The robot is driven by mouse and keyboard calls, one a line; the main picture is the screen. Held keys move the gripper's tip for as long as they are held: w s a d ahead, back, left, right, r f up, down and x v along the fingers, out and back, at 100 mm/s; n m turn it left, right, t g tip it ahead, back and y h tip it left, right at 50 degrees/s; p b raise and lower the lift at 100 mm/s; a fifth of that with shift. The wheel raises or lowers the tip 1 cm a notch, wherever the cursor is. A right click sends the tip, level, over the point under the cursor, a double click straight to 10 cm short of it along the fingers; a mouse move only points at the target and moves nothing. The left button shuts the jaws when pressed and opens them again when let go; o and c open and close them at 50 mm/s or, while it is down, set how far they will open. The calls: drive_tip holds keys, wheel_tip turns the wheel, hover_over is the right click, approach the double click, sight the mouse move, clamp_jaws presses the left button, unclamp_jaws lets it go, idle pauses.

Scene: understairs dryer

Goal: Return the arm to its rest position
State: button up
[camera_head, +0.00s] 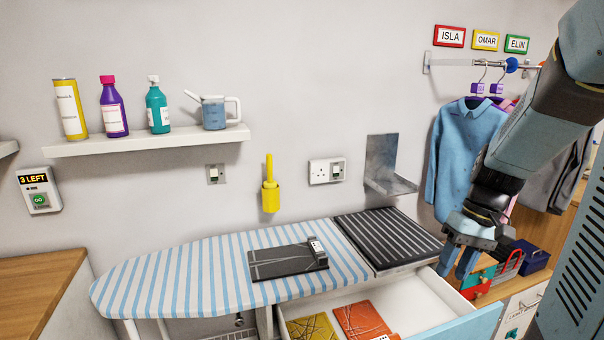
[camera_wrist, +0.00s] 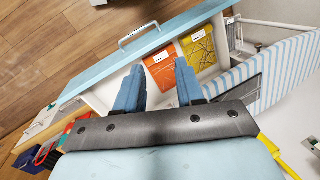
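My gripper (camera_head: 457,266) hangs at the right in the head view, pointing down near the open drawer's right end. It also shows in the wrist view (camera_wrist: 158,82), where its two blue fingers are apart with nothing between them. My arm comes down to it from the upper right and hides part of the hanging clothes. The open drawer (camera_head: 413,303) lies below and holds an orange folded piece (camera_head: 362,320) and a yellow folded piece (camera_head: 311,328). Both also show beyond the fingers in the wrist view.
A striped ironing board (camera_head: 150,285) bears a dark folded piece (camera_head: 282,262). A black striped pad (camera_head: 388,238) lies beside it. A blue shirt (camera_head: 455,150) hangs on a rail close to my arm. Red and blue containers (camera_head: 533,257) stand right of my gripper.

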drive_tip(key=s+a+r+t+h, duration=0.1)
drive_tip(key=s+a+r+t, duration=0.2)
drive_tip(key=r, duration=0.3)
drive_tip(key=s+a+r+t+h, duration=0.2)
drive_tip(key=s+a+r+t, duration=0.1)
drive_tip(key=r, duration=0.3)
drive_tip(key=shift+s+a+r+m+t, duration=0.4)
drive_tip(key=shift+s+a, duration=0.3)
drive_tip(key=shift+s, duration=0.2)
